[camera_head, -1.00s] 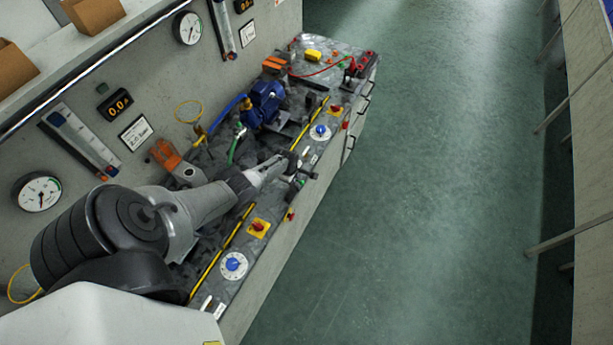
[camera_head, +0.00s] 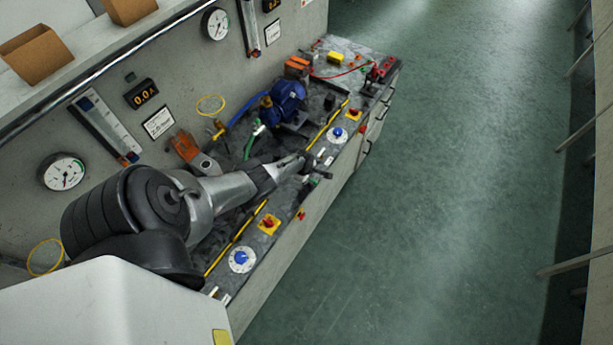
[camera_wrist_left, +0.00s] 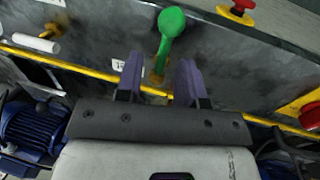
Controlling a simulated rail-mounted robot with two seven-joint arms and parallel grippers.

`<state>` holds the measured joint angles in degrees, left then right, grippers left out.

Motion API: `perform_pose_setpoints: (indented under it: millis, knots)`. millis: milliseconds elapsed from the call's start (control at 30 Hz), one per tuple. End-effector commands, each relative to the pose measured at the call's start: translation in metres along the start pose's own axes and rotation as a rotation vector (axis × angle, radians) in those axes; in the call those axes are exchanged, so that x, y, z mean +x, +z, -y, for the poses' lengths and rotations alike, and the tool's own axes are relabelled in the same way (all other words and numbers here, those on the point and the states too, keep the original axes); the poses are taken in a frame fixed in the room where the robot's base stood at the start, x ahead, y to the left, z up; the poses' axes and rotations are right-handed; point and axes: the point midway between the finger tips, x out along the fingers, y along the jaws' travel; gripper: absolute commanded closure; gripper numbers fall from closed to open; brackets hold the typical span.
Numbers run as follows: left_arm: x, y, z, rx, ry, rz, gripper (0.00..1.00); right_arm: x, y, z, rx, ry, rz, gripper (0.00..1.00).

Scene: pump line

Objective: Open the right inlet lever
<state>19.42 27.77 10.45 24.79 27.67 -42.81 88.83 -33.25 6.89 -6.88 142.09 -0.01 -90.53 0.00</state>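A green lever (camera_wrist_left: 172,24) with a rounded end stands on a brass fitting in the left wrist view, beside a small white label. My left gripper (camera_wrist_left: 160,82) shows two dark fingers spread apart, with the lever's lower part in line with the gap. I cannot tell whether the lever lies between the fingertips or just beyond them; no contact shows. In the head view my left gripper (camera_head: 308,168) is over the bench's front part, with a small green piece (camera_head: 307,179) next to it. Another green lever (camera_head: 254,138) stands farther back. My right gripper is out of view.
A blue motor (camera_head: 287,97) sits at the back of the bench. Blue dials (camera_head: 338,133) and red-on-yellow buttons (camera_head: 268,224) line the front part. Gauges (camera_head: 62,172) hang on the wall behind. The green floor (camera_head: 440,180) on the right is clear.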

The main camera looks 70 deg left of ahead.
Motion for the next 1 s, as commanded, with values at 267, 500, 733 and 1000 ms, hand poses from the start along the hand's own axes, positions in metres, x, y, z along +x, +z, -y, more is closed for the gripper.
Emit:
perform_pose_setpoints:
  millis: [267,500,733,1000]
  knots:
    - [-0.002,0.000,0.000,0.002,0.000,0.000,0.64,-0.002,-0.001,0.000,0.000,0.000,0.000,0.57]
    - [-0.026,0.000,-0.001,0.004,0.000,0.000,0.64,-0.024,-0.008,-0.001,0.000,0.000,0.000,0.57]
    - [-0.067,0.000,-0.001,0.003,0.000,0.000,0.64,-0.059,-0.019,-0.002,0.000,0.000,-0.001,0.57]
    - [-0.109,0.000,0.000,0.003,0.002,0.000,0.64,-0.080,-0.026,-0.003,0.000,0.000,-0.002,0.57]
